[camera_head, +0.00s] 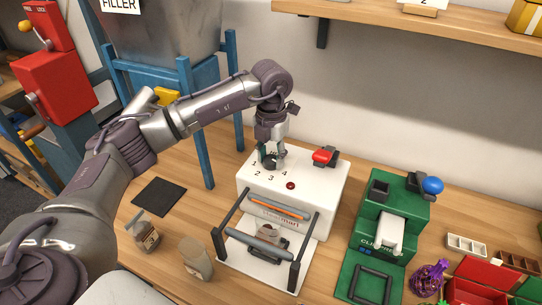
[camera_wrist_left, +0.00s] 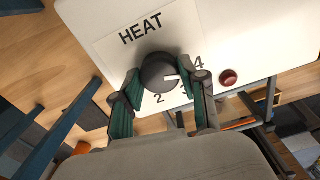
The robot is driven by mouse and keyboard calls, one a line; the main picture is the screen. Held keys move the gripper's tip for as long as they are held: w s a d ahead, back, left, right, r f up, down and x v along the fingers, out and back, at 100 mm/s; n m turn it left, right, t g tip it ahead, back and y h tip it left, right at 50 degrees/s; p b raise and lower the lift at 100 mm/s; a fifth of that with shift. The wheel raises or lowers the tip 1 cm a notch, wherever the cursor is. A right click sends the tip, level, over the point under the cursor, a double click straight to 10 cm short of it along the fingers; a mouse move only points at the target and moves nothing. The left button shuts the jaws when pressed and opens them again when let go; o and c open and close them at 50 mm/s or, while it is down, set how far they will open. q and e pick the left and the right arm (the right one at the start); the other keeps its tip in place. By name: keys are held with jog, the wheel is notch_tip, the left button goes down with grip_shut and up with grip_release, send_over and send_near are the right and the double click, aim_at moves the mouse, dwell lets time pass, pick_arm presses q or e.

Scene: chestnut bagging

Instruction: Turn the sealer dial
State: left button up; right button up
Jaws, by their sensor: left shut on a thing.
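The sealer (camera_head: 308,190) is a white box on the wooden table with a bar frame at its front. Its black round dial (camera_wrist_left: 160,73) sits on the top face under the word HEAT, with a white pointer mark aimed toward the lower right, near the 3 and 4. The dial also shows in the head view (camera_head: 269,163), partly covered. My left gripper (camera_head: 271,158) points down over it and is shut on the dial, with a green-padded finger on either side in the wrist view. My right gripper is not in view.
A dark red button (camera_head: 291,185) and a red switch (camera_head: 324,156) are on the sealer's top. A green clipper machine (camera_head: 378,233) stands to the right. Small bags (camera_head: 196,261) stand in front at left, near a black mat (camera_head: 159,197).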

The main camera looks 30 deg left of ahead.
aim_at(271, 159)
pick_arm(q)
jog(key=shift+r, duration=0.1)
jog(key=o, duration=1.1)
jog(key=shift+o, duration=0.2)
notch_tip(271, 159, up, 12)
dwell(0.3)
